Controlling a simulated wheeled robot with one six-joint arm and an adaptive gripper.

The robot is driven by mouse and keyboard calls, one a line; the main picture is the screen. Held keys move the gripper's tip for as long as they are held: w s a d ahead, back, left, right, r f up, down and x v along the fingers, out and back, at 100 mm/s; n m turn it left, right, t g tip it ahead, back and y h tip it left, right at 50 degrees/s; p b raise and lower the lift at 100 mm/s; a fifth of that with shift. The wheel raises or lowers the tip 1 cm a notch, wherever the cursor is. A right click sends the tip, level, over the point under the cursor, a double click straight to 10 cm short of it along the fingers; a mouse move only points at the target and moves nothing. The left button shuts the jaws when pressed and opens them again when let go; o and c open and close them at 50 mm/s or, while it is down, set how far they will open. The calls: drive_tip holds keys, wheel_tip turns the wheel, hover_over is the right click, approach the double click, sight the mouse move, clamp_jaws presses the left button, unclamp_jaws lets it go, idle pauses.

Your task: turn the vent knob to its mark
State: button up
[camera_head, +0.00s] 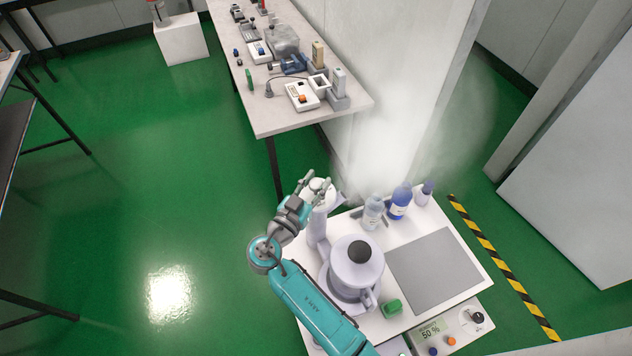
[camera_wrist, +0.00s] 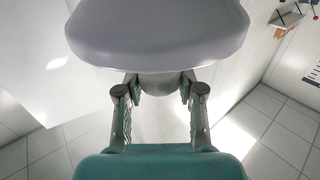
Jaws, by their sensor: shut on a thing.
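A pale lavender-white appliance (camera_head: 354,268) with a dark round cap stands on the white bench, with a pale upright column (camera_head: 317,228) on its left. My gripper (camera_head: 318,184) is at the top of this column, its fingers on either side of a small pale part. That part looks like the vent knob; it is mostly hidden by my fingers. In the wrist view my gripper (camera_wrist: 160,88) is closed around a greyish rounded piece (camera_wrist: 158,82), below a large lavender-white body (camera_wrist: 158,30). I cannot make out the mark or the knob's angle.
White vapour (camera_head: 395,140) hangs behind the column. A control panel (camera_head: 445,334) reads 50 %. A long table (camera_head: 290,120) with testers stands behind.

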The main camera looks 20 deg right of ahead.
drive_tip(key=n+t+y, duration=0.3)
drive_tip(key=shift+s+d, duration=0.1)
drive_tip(key=shift+n+t+y, duration=1.3)
drive_tip(key=shift+n+y, duration=0.1)
drive_tip(key=shift+y, duration=0.7)
drive_tip(key=o, duration=1.1)
drive_tip(key=shift+o, duration=0.2)
drive_tip(key=v, duration=1.2)
